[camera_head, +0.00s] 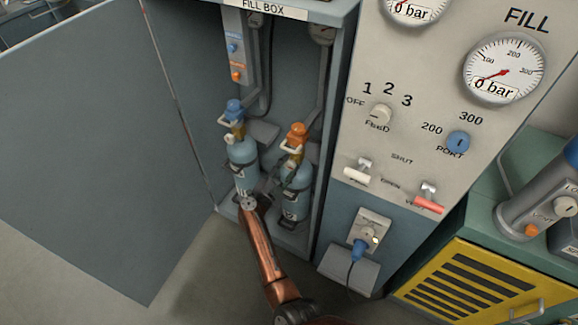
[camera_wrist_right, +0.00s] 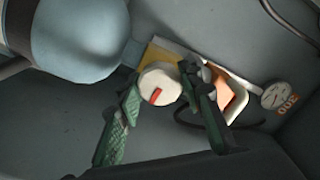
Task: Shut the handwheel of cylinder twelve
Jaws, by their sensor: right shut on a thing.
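Two blue cylinders stand in the fill box. The left one (camera_head: 242,160) has a blue-topped connector and the right one (camera_head: 296,203) an orange-topped one. Their numbers are too small to read surely. In the right wrist view, a pale round handwheel (camera_wrist_right: 160,83) with a red mark sits in front of a yellow valve body, an orange part beside it. My right gripper (camera_wrist_right: 158,92) has its green-padded fingers on either side of the handwheel and is shut on it. In the head view my right arm reaches into the box from below. My left gripper is out of view.
The fill box's door (camera_head: 90,140) hangs open at left. The box's side walls are close around the cylinders. A fill panel (camera_head: 430,110) with gauges, knobs and levers stands at right, with a plugged cable (camera_head: 357,262) below. A yellow vented cabinet (camera_head: 480,285) is at lower right.

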